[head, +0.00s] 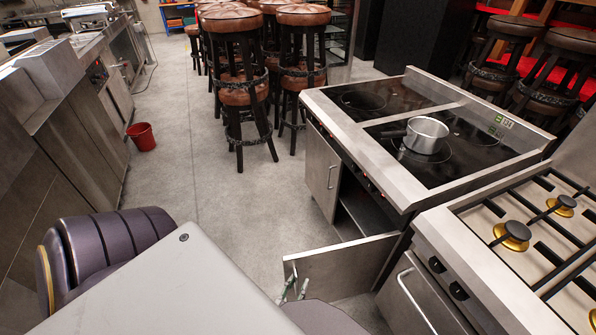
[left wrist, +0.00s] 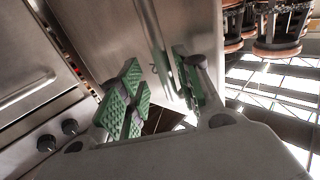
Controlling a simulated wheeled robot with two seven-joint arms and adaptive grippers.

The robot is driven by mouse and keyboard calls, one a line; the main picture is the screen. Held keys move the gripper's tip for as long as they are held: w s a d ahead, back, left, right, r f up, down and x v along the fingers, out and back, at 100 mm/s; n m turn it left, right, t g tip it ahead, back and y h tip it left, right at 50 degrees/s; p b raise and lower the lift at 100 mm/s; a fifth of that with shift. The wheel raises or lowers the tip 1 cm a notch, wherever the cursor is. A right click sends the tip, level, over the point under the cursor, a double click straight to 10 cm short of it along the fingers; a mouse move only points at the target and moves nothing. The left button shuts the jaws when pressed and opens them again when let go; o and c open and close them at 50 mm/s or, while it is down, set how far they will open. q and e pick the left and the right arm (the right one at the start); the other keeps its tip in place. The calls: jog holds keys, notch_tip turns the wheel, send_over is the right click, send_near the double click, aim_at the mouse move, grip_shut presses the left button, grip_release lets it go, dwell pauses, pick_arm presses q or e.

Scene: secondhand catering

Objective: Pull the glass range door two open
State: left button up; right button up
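The glass-topped range (head: 400,130) stands right of centre in the head view. Its right-hand door (head: 345,262) is swung well out, and the dark inside of the cabinet shows behind it. Its left door (head: 322,170) is closed. My left gripper (head: 294,288) is low at the free edge of the swung-out door, partly hidden by my arm. In the left wrist view, its green-padded fingers (left wrist: 160,92) are apart, and the door's long bar handle (left wrist: 160,45) runs down between them, nearer the right finger. Firm contact cannot be told. My right gripper is not in view.
A saucepan (head: 427,134) sits on the glass top. A gas range (head: 530,235) adjoins at the right. Bar stools (head: 238,75) stand behind on the floor. A red bucket (head: 141,136) stands by the left counters. The floor (head: 215,180) left of the range is clear.

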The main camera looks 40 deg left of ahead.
pick_arm(q)
notch_tip(320, 180, up, 10)
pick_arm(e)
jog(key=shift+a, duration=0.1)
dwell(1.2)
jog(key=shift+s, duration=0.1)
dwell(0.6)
